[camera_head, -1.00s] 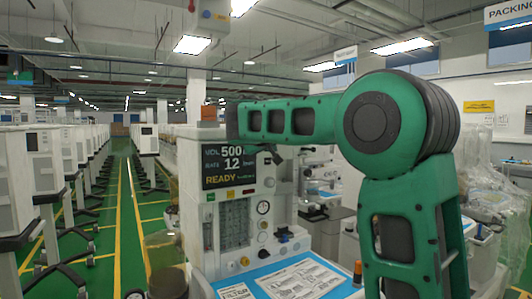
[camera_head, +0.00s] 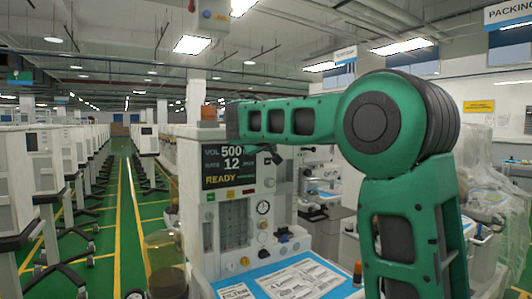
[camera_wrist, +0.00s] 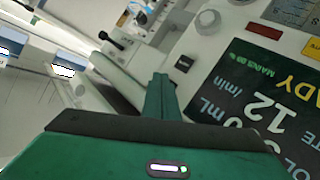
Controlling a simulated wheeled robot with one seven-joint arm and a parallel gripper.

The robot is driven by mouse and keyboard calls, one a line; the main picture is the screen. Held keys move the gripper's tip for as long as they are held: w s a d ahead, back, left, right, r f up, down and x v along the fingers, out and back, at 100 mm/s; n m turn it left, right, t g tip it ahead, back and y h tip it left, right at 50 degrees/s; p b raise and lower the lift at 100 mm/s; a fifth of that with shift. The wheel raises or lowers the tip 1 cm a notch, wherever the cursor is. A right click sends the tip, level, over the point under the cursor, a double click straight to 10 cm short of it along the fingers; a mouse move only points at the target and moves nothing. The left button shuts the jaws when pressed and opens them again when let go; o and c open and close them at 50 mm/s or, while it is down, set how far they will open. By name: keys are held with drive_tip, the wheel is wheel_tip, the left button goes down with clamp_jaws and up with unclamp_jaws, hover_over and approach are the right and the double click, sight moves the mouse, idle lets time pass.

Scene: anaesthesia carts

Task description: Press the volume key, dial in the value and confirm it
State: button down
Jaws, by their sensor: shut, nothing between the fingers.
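The white anaesthesia machine's dark screen (camera_head: 228,168) reads VOL 500, RATE 12 and READY. The screen also shows in the wrist view (camera_wrist: 262,95), tilted and cut off at the right. My gripper (camera_wrist: 160,82) is shut and empty, its fingertips beside a small black key (camera_wrist: 184,63) on the white panel. I cannot tell whether they touch the panel, and the key's label is not readable. A grey round knob (camera_wrist: 208,20) sits beyond the screen's corner. In the head view my gripper (camera_head: 274,154) is at the screen's right edge, partly hidden by my arm.
A blue work surface (camera_head: 258,272) with printed sheets lies below the screen. A glass canister (camera_head: 165,255) stands at the machine's left. Rows of other machines (camera_head: 35,175) line the left. The green aisle (camera_head: 128,215) is clear.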

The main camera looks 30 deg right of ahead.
drive_tip(key=shift+w, duration=0.8)
idle(0.9)
drive_tip(key=shift+s, duration=0.9)
drive_tip(key=s, duration=0.5)
drive_tip(key=shift+d, duration=0.1)
idle(0.4)
idle(0.6)
